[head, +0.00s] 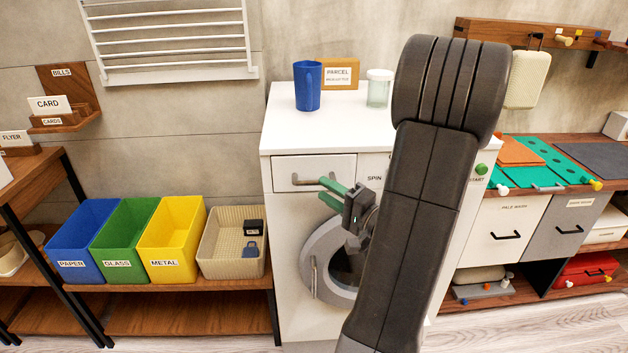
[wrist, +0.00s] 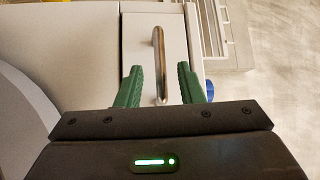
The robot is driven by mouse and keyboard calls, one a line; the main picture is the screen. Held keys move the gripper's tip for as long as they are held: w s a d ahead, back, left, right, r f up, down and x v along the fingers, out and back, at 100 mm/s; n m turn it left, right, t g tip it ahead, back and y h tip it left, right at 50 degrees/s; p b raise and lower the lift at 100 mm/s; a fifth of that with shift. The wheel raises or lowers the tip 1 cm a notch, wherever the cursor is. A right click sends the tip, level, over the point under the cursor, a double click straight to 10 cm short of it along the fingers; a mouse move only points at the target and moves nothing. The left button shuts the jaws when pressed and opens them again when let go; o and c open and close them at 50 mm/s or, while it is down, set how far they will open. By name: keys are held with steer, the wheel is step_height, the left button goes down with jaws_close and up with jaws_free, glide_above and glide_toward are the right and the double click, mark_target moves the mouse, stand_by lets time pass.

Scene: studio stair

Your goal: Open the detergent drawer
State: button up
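The detergent drawer (head: 290,168) is a pale front panel at the top left of the white washing machine (head: 285,235). It looks flush with the machine. Its metal bar handle (head: 304,181) also shows in the wrist view (wrist: 158,50). My gripper (head: 326,190) has green fingers and is at the right part of the handle in the head view. In the wrist view my gripper (wrist: 160,75) is open, with the handle between its two fingers and a gap on each side. Whether the fingertips reach to the depth of the bar is hard to tell.
A blue cup (head: 307,86), a parcel sign (head: 341,74) and a glass jar (head: 379,88) stand on the machine. The round door (head: 318,248) is below the drawer. A shelf with bins (head: 172,240) stands to the left. My arm hides the machine's right part.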

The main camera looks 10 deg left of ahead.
mark_target(314, 183)
steer(key=shift+p+x, duration=0.3)
steer(key=shift+x, duration=2.1)
jaws_close()
